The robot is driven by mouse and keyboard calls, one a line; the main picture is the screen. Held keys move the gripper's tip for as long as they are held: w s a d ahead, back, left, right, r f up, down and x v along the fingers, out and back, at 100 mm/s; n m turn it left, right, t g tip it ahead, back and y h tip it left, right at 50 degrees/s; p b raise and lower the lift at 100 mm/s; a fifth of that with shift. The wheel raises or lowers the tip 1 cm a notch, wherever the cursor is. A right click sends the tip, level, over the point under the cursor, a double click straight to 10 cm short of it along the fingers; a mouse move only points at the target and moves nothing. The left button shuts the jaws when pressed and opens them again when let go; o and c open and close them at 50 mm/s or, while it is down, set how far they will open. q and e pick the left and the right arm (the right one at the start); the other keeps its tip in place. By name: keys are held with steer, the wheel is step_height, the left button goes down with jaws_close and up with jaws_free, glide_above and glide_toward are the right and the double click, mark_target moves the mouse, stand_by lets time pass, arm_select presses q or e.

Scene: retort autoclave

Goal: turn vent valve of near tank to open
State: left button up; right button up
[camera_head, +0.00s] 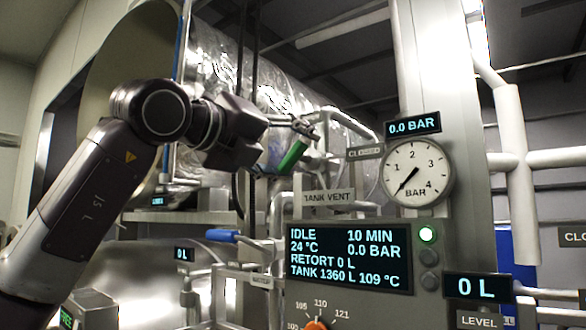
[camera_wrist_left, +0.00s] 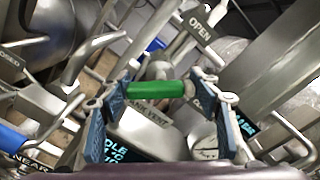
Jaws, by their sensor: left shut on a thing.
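The vent valve's green handle (camera_head: 293,155) is above the TANK VENT sign (camera_head: 328,197) in the head view, tilted up to the right. My left gripper (camera_head: 285,149) reaches it from the left and is shut on it. In the left wrist view the green handle (camera_wrist_left: 156,89) lies crosswise between the blue-grey fingers of my left gripper (camera_wrist_left: 160,92). An OPEN sign (camera_wrist_left: 200,30) is above the handle there. A sign behind the handle in the head view is partly hidden. My right gripper is not in view.
A pressure gauge (camera_head: 417,173) stands right of the valve, its needle low, under a 0.0 BAR display (camera_head: 413,124). The control screen (camera_head: 349,258) reads IDLE. A blue-handled valve (camera_head: 222,236) and pipes sit below my left gripper. The shiny tank (camera_head: 225,65) is behind.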

arm_select(q)
steer(key=n+b, duration=0.2)
steer(key=n, duration=0.1)
steer(key=n+b, duration=0.1)
steer(key=shift+f+n, duration=0.25)
steer(key=shift+n, duration=0.15)
steer(key=n+b, duration=0.1)
steer(key=n, duration=0.2)
steer(key=shift+a+b, duration=0.1)
steer(key=shift+b, duration=0.25)
steer(key=shift+n+b, duration=0.35)
steer(key=shift+n, duration=0.35)
steer(key=o, duration=1.2)
steer(key=shift+c, duration=0.2)
steer(key=v, duration=1.2)
